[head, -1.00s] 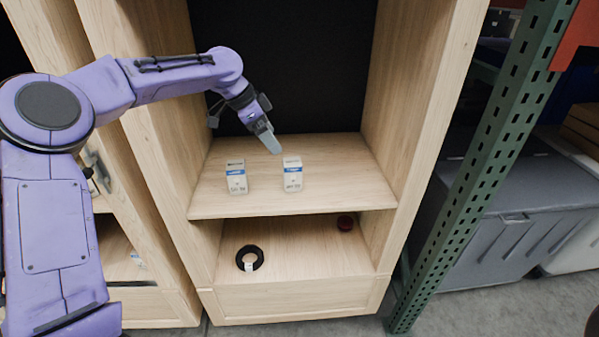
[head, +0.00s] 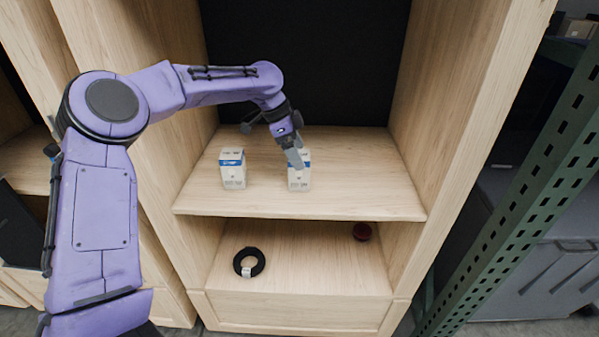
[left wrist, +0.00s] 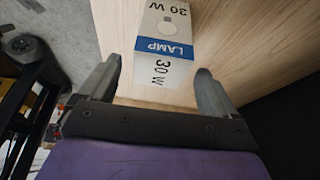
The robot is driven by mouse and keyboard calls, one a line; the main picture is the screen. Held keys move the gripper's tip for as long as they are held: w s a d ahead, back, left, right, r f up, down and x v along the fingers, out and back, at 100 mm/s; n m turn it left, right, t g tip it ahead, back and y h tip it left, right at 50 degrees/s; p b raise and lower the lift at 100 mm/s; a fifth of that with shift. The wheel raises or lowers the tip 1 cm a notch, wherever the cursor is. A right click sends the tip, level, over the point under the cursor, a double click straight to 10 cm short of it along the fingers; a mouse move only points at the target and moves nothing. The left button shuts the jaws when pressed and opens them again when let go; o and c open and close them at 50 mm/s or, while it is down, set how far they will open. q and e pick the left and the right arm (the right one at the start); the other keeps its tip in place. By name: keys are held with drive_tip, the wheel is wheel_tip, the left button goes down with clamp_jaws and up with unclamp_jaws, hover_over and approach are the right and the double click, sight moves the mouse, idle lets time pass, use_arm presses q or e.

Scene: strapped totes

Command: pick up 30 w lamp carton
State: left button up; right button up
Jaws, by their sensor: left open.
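The 30 W lamp carton (left wrist: 165,45), white with a blue band, stands on the upper shelf. In the head view the carton (head: 299,182) is the right one of two, partly hidden by my gripper. My left gripper (head: 299,160) is open at the top of it. In the left wrist view the open fingers (left wrist: 158,85) lie to either side of the carton's near end, with gaps showing. "LAMP" and "30 W" can be read on it. My right gripper is not in view.
A similar white and blue carton (head: 233,169) stands to the left on the same shelf (head: 350,190). A black ring (head: 249,262) and a dark red round thing (head: 362,232) lie on the lower shelf. Wooden side walls flank the bay.

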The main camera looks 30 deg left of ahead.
sight(298, 181)
use_arm(q)
drive_tip(key=shift+d+f, duration=0.2)
drive_tip(key=shift+f, duration=0.15)
drive_tip(key=x, duration=0.3)
drive_tip(key=a+p+x, duration=0.1)
drive_tip(key=x, duration=0.1)
drive_tip(key=shift+f, duration=0.35)
drive_tip(key=shift+s+d+r, duration=0.1)
drive_tip(key=shift+s+d, duration=0.05)
drive_tip(key=shift+c, duration=0.6)
drive_tip(key=c, duration=1)
drive_tip(key=shift+o, duration=0.2)
